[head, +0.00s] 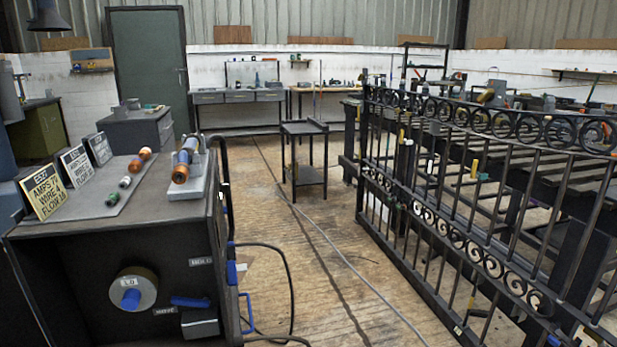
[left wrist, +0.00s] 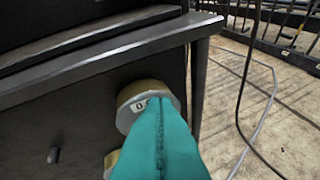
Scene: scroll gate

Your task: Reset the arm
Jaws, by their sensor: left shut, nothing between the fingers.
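My left gripper (left wrist: 158,115) shows only in the left wrist view, as two teal fingers pressed together with a seam between them. It is shut and empty. Neither arm shows in the head view.
A blue handle (head: 190,302) sits beside the dial. A black scrolled gate (head: 450,210) stands at right.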

